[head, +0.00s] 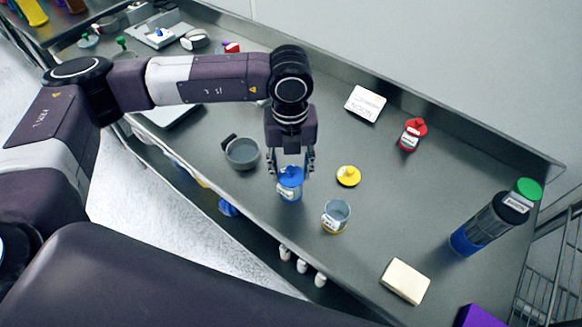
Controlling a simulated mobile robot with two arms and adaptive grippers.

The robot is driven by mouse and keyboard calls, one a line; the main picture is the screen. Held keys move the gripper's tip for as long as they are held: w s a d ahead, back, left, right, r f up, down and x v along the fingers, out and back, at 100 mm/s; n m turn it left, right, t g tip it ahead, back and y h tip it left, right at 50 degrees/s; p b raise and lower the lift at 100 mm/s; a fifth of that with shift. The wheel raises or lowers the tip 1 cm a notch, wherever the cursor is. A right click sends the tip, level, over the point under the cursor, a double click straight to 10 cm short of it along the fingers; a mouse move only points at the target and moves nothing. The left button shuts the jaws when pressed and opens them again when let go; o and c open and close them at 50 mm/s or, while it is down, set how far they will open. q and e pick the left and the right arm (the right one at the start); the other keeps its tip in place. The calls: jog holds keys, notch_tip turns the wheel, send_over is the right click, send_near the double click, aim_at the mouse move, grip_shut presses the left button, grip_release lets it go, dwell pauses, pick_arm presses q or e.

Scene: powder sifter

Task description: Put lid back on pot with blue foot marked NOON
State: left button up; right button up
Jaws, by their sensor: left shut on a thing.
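My left gripper (291,163) points down over the counter, shut on a blue lid (290,176). Directly under the lid is a small upright pot (290,191) with a pale label and blue near its bottom. The lid covers the pot's mouth from this angle; I cannot tell whether it is fully seated. The label is too small to read. My right gripper is not in view.
An open pot with a yellow foot (336,217) stands close to the right, its yellow lid (348,176) behind it. A grey bowl (241,153) is left. Further right are a red-lidded pot (411,135), a printed card (365,104), a cream block (404,281) and a tall dark cylinder (490,222).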

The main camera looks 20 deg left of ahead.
pick_arm(q)
jog(key=shift+f+b, duration=0.2)
jog(key=shift+b, duration=1)
dwell(1.3)
dwell(0.3)
jog(key=o, duration=0.9)
jog(key=shift+c, duration=0.2)
jog(key=shift+o, duration=0.6)
jog(key=o, duration=0.4)
jog(key=shift+c, duration=0.2)
jog(key=shift+r, duration=0.15)
jog(key=shift+r+p, duration=1.55)
jog(key=shift+r, duration=1.85)
